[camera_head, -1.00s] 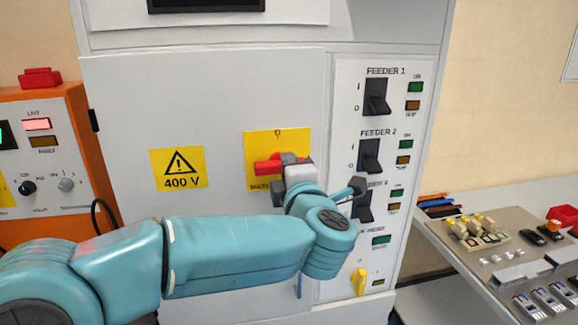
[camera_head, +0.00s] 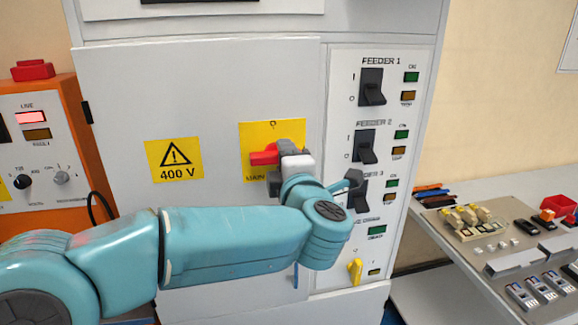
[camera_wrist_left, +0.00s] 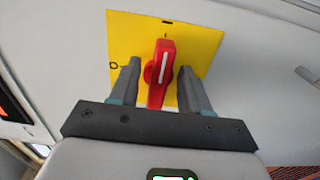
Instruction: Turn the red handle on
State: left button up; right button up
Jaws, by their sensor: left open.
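The red handle (camera_head: 264,158) is a rotary switch on a yellow plate (camera_head: 253,138) on the grey cabinet door. In the head view its visible red end points left. In the wrist view the handle (camera_wrist_left: 160,74) stands lengthwise between my fingers, its white line running toward the mark at the plate's top edge. An O mark is at the plate's left there. My left gripper (camera_wrist_left: 159,68) is open, with one finger on each side of the handle. Slight gaps seem to show; contact is unclear. In the head view my left gripper (camera_head: 280,164) partly covers the handle. My right gripper is out of view.
Feeder switches (camera_head: 372,87) line the panel right of the handle; my wrist covers part of the lower ones. A yellow 400 V sign (camera_head: 174,160) is left. An orange unit (camera_head: 72,130) stands far left, and a workbench (camera_head: 470,262) with parts at right.

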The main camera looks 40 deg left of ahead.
pick_arm(q)
jog(key=b+v, duration=0.3)
jog(key=v, duration=1.3)
jog(key=shift+d, duration=0.1)
